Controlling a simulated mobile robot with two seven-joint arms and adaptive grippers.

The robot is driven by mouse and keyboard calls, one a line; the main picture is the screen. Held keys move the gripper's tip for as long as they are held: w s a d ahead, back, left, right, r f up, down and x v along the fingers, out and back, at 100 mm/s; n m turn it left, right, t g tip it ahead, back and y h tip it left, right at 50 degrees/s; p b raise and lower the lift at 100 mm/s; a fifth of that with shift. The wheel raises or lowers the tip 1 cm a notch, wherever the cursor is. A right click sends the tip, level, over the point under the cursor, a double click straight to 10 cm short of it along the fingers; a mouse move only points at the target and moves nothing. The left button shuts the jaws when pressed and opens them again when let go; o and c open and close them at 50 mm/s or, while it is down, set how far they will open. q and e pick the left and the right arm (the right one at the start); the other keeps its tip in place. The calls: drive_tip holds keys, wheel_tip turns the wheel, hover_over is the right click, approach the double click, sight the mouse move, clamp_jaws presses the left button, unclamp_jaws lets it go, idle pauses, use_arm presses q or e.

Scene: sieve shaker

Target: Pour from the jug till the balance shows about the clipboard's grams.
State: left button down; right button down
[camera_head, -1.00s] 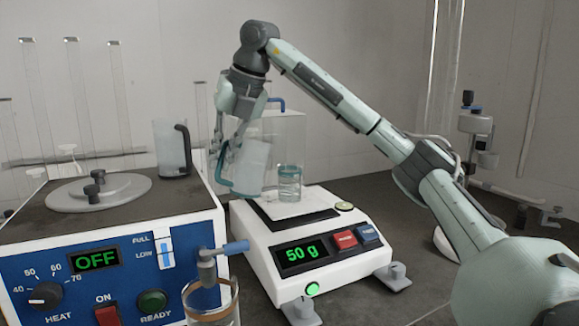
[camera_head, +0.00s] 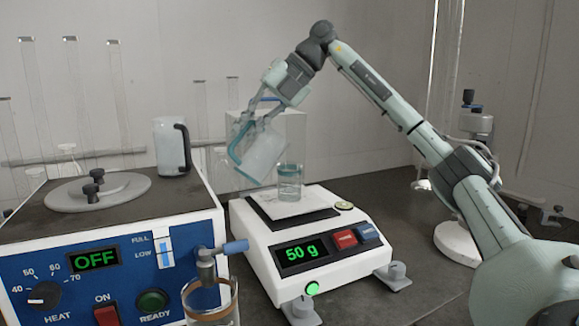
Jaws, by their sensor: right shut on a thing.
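A translucent jug (camera_head: 263,158) with a teal handle (camera_head: 236,143) hangs tilted above the back left of the balance (camera_head: 270,233). My right gripper (camera_head: 258,118) is shut on the jug. A small glass beaker (camera_head: 289,184) with some bluish liquid stands on the balance's pan, just right of the jug and partly close behind or beside its edge. No stream of liquid shows between them. The balance's green display (camera_head: 301,253) reads 50 g. The clipboard is not in view. My left gripper is not in view.
A blue heating unit (camera_head: 105,255) with an OFF display stands at the left. Tall clear tubes line the back. The bench right of the balance is mostly clear.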

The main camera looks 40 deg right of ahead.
drive_tip(key=shift+a+r, duration=0.1)
drive_tip(key=shift+r, duration=0.05)
drive_tip(key=shift+d, duration=0.2)
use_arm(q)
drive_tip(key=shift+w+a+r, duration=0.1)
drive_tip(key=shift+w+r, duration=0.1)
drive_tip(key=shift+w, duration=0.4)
use_arm(e)
drive_tip(key=shift+s+r+y, duration=0.1)
drive_tip(key=shift+r+y, duration=0.1)
drive_tip(key=shift+y, duration=0.1)
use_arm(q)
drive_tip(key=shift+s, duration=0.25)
use_arm(e)
drive_tip(key=shift+d, duration=0.15)
